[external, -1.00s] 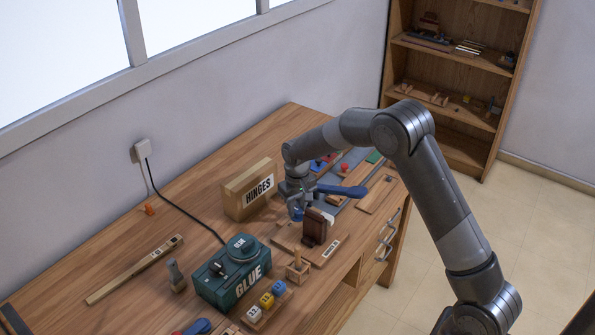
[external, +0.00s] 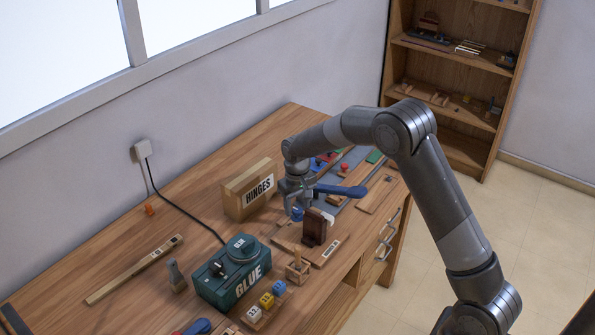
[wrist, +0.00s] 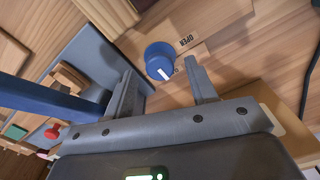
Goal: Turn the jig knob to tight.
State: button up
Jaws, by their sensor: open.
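The jig knob is a round blue knob (wrist: 160,60) with a white pointer line, seen in the wrist view on a wooden board. Its pointer is directed toward the lower right of that picture, and a printed label reading OPEN (wrist: 187,41) lies to its upper right. My gripper (wrist: 160,72) is open, with one finger to each side of the knob and visible gaps; nothing is held. In the external view my gripper (external: 296,205) points down over the jig, and a blue bit of the knob (external: 297,214) shows by the fingers. No tight mark is readable.
A long blue handle (external: 341,190) lies just right of my gripper. A dark brown block (external: 314,228) stands close in front. The HINGES box (external: 247,192) stands to the left, and the green GLUE box (external: 231,279) nearer the front.

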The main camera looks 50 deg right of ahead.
aim_at(297, 210)
notch_tip(297, 210, up, 10)
dwell(0.3)
dwell(0.3)
jog(key=s+a+r+n+t, duration=0.1)
jog(key=s+a+r, duration=0.4)
jog(key=s+r, duration=0.25)
jog(key=s+a+r+n+t, duration=0.1)
jog(key=s+a+r+t, duration=0.1)
jog(key=s+a+r, duration=0.4)
jog(key=s+a+r+n+t, duration=0.1)
jog(key=s+a+n+t, duration=0.1)
jog(key=s, duration=2)
jog(key=shift+s+a+r+t, duration=0.15)
jog(key=shift+s+a+t, duration=0.2)
jog(key=shift+a, duration=0.55)
